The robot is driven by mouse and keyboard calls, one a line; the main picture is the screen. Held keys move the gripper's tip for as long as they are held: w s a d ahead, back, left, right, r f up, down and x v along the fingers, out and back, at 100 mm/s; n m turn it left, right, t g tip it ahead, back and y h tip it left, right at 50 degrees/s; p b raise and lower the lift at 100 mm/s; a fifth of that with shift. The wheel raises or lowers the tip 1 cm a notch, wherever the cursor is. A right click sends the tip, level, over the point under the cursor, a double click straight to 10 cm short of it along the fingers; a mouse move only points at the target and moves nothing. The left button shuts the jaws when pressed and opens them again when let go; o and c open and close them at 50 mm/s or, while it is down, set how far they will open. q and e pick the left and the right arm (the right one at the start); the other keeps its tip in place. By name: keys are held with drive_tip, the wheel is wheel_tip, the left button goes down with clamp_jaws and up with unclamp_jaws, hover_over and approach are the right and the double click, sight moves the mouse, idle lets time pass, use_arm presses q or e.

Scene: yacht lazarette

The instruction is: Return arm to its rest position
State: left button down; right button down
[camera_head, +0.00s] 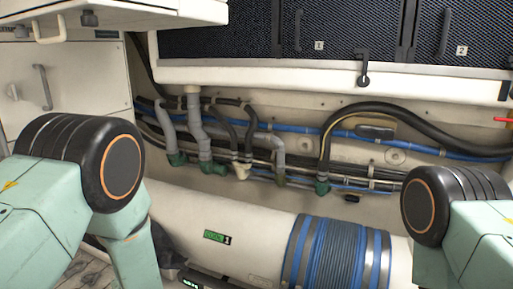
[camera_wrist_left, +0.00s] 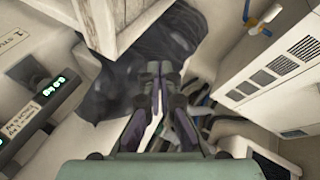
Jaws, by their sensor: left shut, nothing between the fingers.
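In the head view my left arm comes in from the left and my right arm from the right, both pale green with black joints. Neither gripper shows in the head view. In the left wrist view my left gripper (camera_wrist_left: 155,75) is shut with its fingers together and nothing between them. Beyond its fingertips lies a dark, crumpled sheet or bag (camera_wrist_left: 150,50). I cannot tell whether the fingertips touch it.
A white cylinder (camera_head: 262,252) with blue straps lies low in front. Hoses (camera_head: 245,125) run along the back wall under dark mesh lockers (camera_head: 340,28). A white cabinet (camera_head: 85,75) stands left. In the wrist view, a vented white box (camera_wrist_left: 265,80) is right and a panel with green digits (camera_wrist_left: 45,95) left.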

use_arm(q)
drive_tip(key=s+d+f+n+g+h+b, duration=0.2)
drive_tip(key=s+d+f+h+b, duration=0.1)
drive_tip(key=s+f, duration=0.6)
drive_tip(key=s+d+f+n+g+h+b, duration=0.25)
drive_tip(key=s+f, duration=0.35)
drive_tip(key=f, duration=0.5)
drive_tip(key=s+d+f+g+h+b, duration=0.2)
drive_tip(key=s+f+b, duration=0.4)
drive_tip(key=s, duration=0.5)
drive_tip(key=s+d+f+g+h+b, duration=0.2)
drive_tip(key=s+f+g+b, duration=0.2)
drive_tip(key=s+f, duration=0.3)
drive_tip(key=s+n+b, duration=0.1)
drive_tip(key=s, duration=0.3)
drive_tip(key=shift+s+f+b, duration=0.2)
drive_tip(key=shift+f+b, duration=0.05)
drive_tip(key=shift+b, duration=0.15)
drive_tip(key=shift+s+a, duration=0.1)
drive_tip(key=shift+s, duration=0.05)
